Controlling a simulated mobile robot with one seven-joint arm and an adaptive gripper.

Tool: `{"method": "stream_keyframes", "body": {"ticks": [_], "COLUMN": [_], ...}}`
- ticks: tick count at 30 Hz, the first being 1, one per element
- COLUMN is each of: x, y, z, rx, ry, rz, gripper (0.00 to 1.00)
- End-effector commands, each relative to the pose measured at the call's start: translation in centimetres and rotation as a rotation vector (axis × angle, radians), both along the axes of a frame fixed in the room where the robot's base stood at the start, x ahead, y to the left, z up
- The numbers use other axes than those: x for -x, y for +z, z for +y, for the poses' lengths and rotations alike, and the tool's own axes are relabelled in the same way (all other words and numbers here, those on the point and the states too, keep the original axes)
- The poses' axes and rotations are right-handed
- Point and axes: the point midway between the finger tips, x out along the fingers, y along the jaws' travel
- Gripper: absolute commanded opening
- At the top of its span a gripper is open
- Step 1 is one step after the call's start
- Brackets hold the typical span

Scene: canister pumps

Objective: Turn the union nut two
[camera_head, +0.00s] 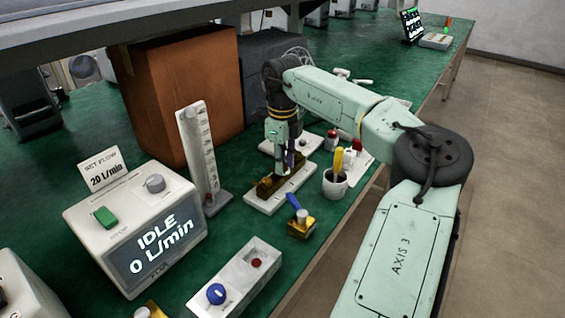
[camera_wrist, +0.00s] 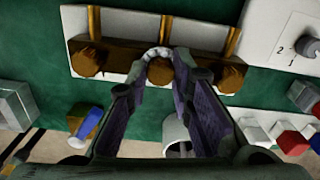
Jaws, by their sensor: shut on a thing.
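Three brass-brown union nuts sit in a row on a white base (camera_wrist: 112,20) in the wrist view: a left nut (camera_wrist: 88,62), a middle nut (camera_wrist: 160,72) and a right nut (camera_wrist: 229,78). A brass pipe runs up from each. My gripper (camera_wrist: 165,60) has its two fingers on either side of the middle nut, shut on it. No number shows on the nuts, so I cannot tell which is two by a label. In the head view my gripper (camera_head: 286,155) points down over the brass assembly (camera_head: 264,188), and my arm hides part of it.
A blue-handled brass valve (camera_head: 301,225) and a white cup (camera_head: 335,184) with a yellow-handled tool stand close by. A flow gauge (camera_head: 199,155) and a pump (camera_head: 135,235) reading "IDLE 0 L/min" are left. A brown box (camera_head: 185,90) stands behind. The bench edge is right.

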Motion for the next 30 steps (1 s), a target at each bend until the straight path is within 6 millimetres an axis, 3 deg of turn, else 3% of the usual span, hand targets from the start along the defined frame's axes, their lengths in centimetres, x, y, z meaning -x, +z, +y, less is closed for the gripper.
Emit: {"method": "stream_keyframes", "body": {"ticks": [12, 30], "x": [-0.08, -0.08], "y": [0.03, 0.07], "z": [-0.1, -0.12], "rx": [0.001, 0.001], "ry": [-0.238, -0.289], "rz": [-0.002, -0.003], "gripper": [0.0, 0.0]}}
